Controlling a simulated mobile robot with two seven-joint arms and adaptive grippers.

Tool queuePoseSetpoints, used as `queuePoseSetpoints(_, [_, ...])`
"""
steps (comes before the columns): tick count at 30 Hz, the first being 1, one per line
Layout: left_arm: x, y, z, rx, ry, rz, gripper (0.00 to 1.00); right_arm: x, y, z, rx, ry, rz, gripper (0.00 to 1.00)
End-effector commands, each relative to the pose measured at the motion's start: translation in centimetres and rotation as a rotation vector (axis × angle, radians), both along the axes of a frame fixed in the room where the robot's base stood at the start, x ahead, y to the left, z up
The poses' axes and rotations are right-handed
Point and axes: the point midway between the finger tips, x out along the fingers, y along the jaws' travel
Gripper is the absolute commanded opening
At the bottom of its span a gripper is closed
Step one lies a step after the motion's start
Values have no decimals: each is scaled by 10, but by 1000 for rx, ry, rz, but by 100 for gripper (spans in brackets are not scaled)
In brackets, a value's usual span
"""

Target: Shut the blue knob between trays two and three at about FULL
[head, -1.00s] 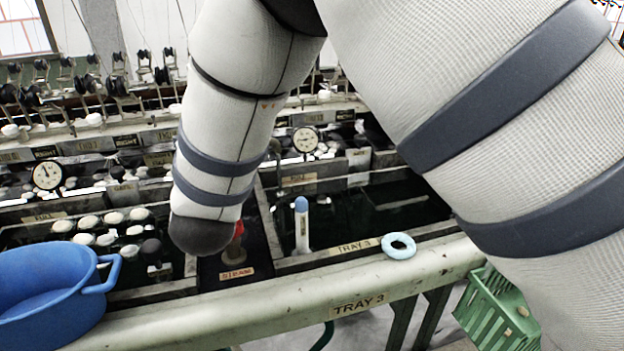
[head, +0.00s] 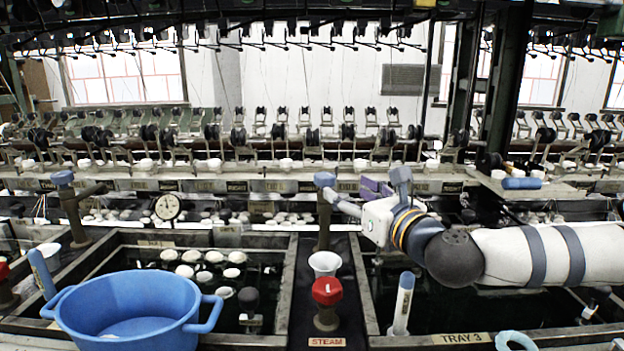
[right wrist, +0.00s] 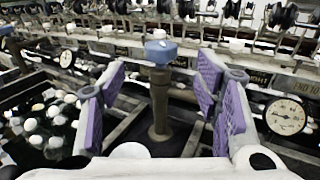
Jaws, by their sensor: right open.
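The blue knob (head: 325,180) tops a dark upright post between the left tray, with white cocoons, and the tray marked TRAY 3 (head: 462,338). In the right wrist view the knob (right wrist: 160,51) stands near the middle, in line with the gap between my fingers. My right gripper (head: 352,198) comes from the right, just beside the knob, its fingers pointing left. It is open and empty, with purple pads (right wrist: 160,92) either side of the post in its own view. I cannot tell whether it touches the knob. My left gripper is not in view.
A red STEAM knob (head: 327,291) and a white cup (head: 325,263) stand in front of the post. A blue basin (head: 130,312) is front left. A blue-topped tube (head: 402,303) stands in TRAY 3. Another blue knob (head: 62,178) and a dial (head: 167,207) are left.

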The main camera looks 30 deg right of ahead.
Motion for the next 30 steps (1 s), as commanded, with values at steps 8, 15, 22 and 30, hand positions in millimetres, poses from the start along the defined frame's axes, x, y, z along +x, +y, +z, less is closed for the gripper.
queuePoseSetpoints(8, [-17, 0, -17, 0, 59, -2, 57, 72, -5, -8, -7, 12, 0, 57])
queuePoseSetpoints(15, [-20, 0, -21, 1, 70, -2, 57, 103, -7, -4, -4, 7, 0, 57])
queuePoseSetpoints(22, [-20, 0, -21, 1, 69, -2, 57, 105, -8, -2, -3, 5, 0, 57])
queuePoseSetpoints(30, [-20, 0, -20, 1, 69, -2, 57, 105, -8, -3, -4, 6, 0, 8])
